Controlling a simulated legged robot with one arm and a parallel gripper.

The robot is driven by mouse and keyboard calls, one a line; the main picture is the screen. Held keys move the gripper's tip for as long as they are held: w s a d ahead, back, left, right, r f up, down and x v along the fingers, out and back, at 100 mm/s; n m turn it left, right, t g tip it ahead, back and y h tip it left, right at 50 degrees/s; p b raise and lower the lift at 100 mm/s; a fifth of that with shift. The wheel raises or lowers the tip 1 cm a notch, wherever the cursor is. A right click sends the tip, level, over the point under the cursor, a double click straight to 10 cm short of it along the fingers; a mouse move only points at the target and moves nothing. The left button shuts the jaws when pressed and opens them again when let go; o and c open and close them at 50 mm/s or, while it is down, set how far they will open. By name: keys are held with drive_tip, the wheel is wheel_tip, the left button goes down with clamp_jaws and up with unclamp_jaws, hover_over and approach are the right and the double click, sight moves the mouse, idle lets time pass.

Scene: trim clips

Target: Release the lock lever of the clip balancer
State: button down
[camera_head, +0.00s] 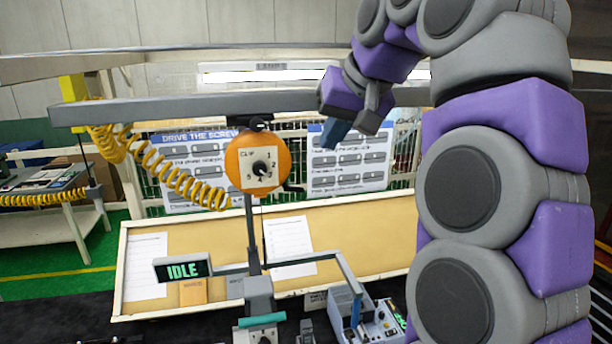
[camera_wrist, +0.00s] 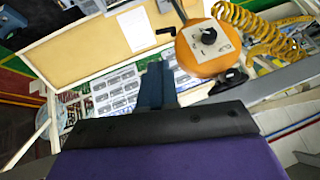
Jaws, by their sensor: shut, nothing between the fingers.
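The clip balancer (camera_head: 243,160) is an orange round drum with a pale dial plate and black knob, hanging under a grey beam. It also shows at the upper right of the wrist view (camera_wrist: 188,55), turned over. A small black bent lever (camera_head: 293,187) sticks out from its lower right side; in the wrist view a black bent lever (camera_wrist: 166,33) is beside the drum. My gripper (camera_head: 334,133) is up and right of the drum, apart from it, with its blue fingers shut and empty. In the wrist view the gripper (camera_wrist: 153,82) points toward the area beside the drum.
The grey beam (camera_head: 180,108) runs above the drum. A yellow coiled hose (camera_head: 170,178) hangs to its left. Printed boards (camera_head: 350,165) stand behind. Below are a tan board (camera_head: 340,237), an IDLE display (camera_head: 183,268) and a bench device (camera_head: 365,318).

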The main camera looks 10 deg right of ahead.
drive_tip(key=b, duration=0.4)
approach(301, 190)
drive_tip(key=p+x, duration=0.1)
drive_tip(key=x, duration=0.6)
drive_tip(key=shift+w+a+r, duration=0.1)
drive_tip(key=shift+w+r, duration=0.05)
drive_tip(key=shift+y, duration=0.3)
drive_tip(key=shift+d+f+m+y+b, duration=0.3)
drive_tip(key=shift+f+m+y, duration=0.2)
drive_tip(key=shift+y, duration=0.3)
wheel_tip(301, 190, down, 3)
drive_tip(key=m+t+y+b, duration=0.1)
drive_tip(key=y, duration=0.3)
drive_tip(key=m+t+y+b, duration=0.1)
drive_tip(key=m+y, duration=0.1)
drive_tip(key=y, duration=0.2)
drive_tip(key=shift+f+b, duration=0.1)
drive_tip(key=shift+b, duration=0.25)
drive_tip(key=shift+d, duration=0.1)
